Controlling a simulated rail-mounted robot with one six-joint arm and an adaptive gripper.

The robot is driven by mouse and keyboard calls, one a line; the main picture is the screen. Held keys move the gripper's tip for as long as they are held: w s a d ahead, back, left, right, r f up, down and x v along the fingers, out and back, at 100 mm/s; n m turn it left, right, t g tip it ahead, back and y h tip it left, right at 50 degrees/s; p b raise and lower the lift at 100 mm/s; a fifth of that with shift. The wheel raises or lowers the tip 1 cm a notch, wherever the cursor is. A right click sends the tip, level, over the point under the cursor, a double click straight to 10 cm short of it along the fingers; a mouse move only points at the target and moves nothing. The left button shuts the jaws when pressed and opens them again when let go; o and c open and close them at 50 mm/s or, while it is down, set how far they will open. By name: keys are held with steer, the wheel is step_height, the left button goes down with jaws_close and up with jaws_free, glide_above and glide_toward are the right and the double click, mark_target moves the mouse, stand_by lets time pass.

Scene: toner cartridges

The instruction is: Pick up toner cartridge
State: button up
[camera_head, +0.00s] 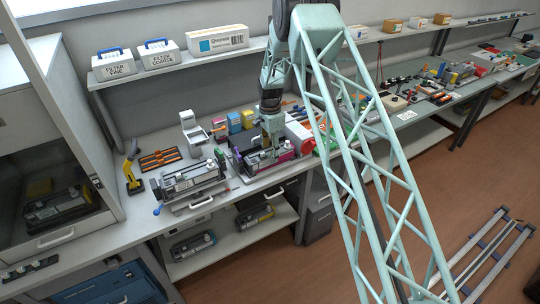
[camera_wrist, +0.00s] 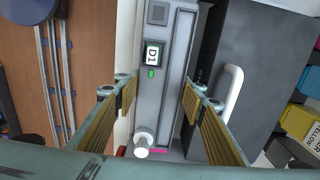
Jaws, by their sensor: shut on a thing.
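A toner cartridge (camera_wrist: 165,105) lies between my fingers in the wrist view, a long grey body with a "D1" label, a small green light, a white knob and a magenta strip at its lower end. My gripper (camera_wrist: 158,97) is shut on it, with one yellow-padded finger along each long side. In the head view my gripper (camera_head: 269,146) points down at the workbench, over a dark and magenta unit (camera_head: 284,156). The fingers are small there and partly hide the cartridge. I cannot tell whether the cartridge is lifted clear.
A similar grey unit (camera_head: 190,180) stands to the left on the workbench (camera_head: 240,196). A yellow tool (camera_head: 131,168) and an orange-black rack (camera_head: 160,159) are beyond it. Small coloured boxes (camera_head: 234,121) stand behind my gripper. More units sit on the lower shelf (camera_head: 225,241).

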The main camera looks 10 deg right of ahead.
steer(key=shift+r, duration=0.15)
steer(key=shift+r+b, duration=0.4)
steer(key=shift+r, duration=1.3)
steer(key=s+d+r+b, duration=0.1)
steer(key=s+b, duration=0.1)
steer(key=s, duration=1.4)
steer(key=shift+r, duration=0.15)
steer(key=shift+a, duration=0.15)
